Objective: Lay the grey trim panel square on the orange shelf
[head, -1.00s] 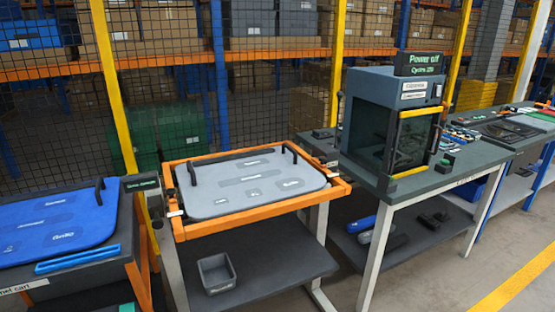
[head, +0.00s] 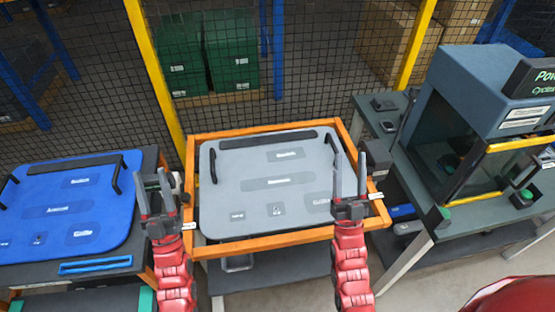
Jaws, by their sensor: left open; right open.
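The grey trim panel (head: 275,203) lies within the orange frame of the shelf (head: 270,245), looking roughly square to it. It has a black handle at each side; the right one is partly hidden behind my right gripper. My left gripper (head: 153,192) is open and empty, over the gap between the blue panel and the orange shelf's left edge. My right gripper (head: 349,178) is open, in front of the grey panel's right edge by the right handle. I cannot tell whether it touches the handle.
A blue panel (head: 72,208) with black handles lies on a dark cart at the left. A blue-grey cabinet (head: 470,120) with a yellow-edged door stands on the bench at the right. A mesh fence with yellow posts (head: 155,80) runs behind the shelf.

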